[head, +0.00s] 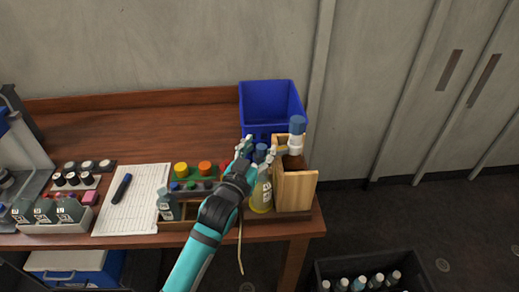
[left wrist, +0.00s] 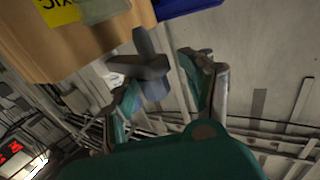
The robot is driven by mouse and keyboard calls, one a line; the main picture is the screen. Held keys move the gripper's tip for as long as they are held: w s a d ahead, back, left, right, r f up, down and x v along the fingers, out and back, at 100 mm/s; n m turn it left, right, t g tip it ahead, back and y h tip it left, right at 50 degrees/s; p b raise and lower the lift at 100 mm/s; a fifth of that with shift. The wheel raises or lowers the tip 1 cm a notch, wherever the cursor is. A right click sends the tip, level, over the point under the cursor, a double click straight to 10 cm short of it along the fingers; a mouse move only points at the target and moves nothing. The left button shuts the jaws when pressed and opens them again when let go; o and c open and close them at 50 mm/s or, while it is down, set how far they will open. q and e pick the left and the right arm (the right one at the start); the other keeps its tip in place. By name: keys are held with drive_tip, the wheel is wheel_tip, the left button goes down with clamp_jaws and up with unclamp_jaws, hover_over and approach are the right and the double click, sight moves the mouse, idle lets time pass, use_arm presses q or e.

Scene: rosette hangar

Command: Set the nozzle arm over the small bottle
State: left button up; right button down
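A small bottle (head: 167,205) with a dark cap stands at the left end of a wooden tray on the bench. My left gripper (head: 243,150) is right of it, by a yellow bottle (head: 262,192) with a blue top and a wooden box (head: 296,190). The left wrist view shows my left gripper (left wrist: 168,92) open, fingers apart. A dark blue-grey nozzle-like piece (left wrist: 150,68) shows between or beyond the fingers; I cannot tell whether they touch it. Which bottle it belongs to is unclear. My right gripper is not in view.
A blue bin (head: 272,100) stands behind the box. A taller bottle with a blue top (head: 296,125) rises from the box. Orange and yellow caps (head: 204,168) sit behind the tray. A paper sheet (head: 135,198) lies left. A dark crate (head: 325,270) holds several bottles below right.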

use_arm(q)
drive_tip(key=shift+d+r, duration=0.1)
drive_tip(key=shift+d, duration=0.2)
drive_tip(key=shift+s, duration=0.15)
drive_tip(key=v, duration=1.1)
drive_tip(key=shift+s+a, duration=0.3)
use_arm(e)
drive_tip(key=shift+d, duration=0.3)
